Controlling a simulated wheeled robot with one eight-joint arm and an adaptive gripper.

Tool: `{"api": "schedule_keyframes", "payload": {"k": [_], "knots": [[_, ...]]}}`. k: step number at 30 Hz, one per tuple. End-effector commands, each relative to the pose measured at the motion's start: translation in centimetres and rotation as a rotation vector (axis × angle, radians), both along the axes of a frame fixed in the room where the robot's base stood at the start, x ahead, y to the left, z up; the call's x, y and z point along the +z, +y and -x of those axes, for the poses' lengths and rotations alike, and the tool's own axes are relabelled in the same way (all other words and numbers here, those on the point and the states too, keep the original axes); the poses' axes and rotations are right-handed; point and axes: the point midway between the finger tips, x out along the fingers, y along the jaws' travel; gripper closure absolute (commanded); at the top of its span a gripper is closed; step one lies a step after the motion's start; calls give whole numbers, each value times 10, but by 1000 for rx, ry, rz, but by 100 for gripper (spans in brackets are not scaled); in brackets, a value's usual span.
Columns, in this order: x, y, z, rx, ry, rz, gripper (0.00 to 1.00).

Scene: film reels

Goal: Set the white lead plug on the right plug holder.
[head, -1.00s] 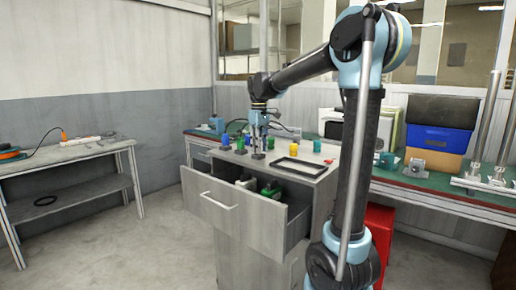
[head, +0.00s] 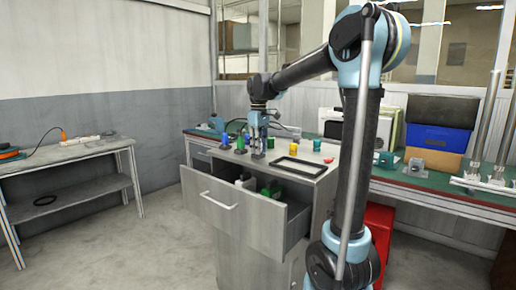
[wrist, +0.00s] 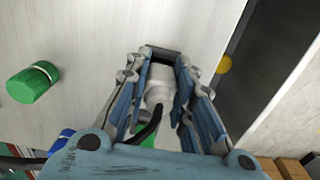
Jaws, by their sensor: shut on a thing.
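The white lead plug (wrist: 160,85) is between the fingers of my gripper (wrist: 163,62) in the wrist view, with a dark cable running from its near end. My gripper is shut on it. In the head view, my gripper (head: 258,150) points down at the top of the grey cabinet (head: 290,182), among the coloured plugs. The white plug is too small to make out there. Small dark holder blocks show below the gripper and plugs, but I cannot tell which is the right plug holder or whether the white plug touches it.
A green plug (wrist: 33,82) lies left in the wrist view. A yellow plug (head: 270,143), a black frame (head: 300,167) and a red item (head: 328,160) are on the cabinet top. The open drawer (head: 232,205) juts out in front. Blue and green plugs stand left of my gripper.

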Motion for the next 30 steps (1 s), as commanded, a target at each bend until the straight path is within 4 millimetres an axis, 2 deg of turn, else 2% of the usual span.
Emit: {"api": "schedule_keyframes", "payload": {"k": [8,9,10,20,30], "knots": [[-4,0,0,0,0,0,100],[-5,0,0,0,0,0,73],[-4,0,0,0,0,0,69],[-4,0,0,0,0,0,69],[16,0,0,0,0,0,69]]}}
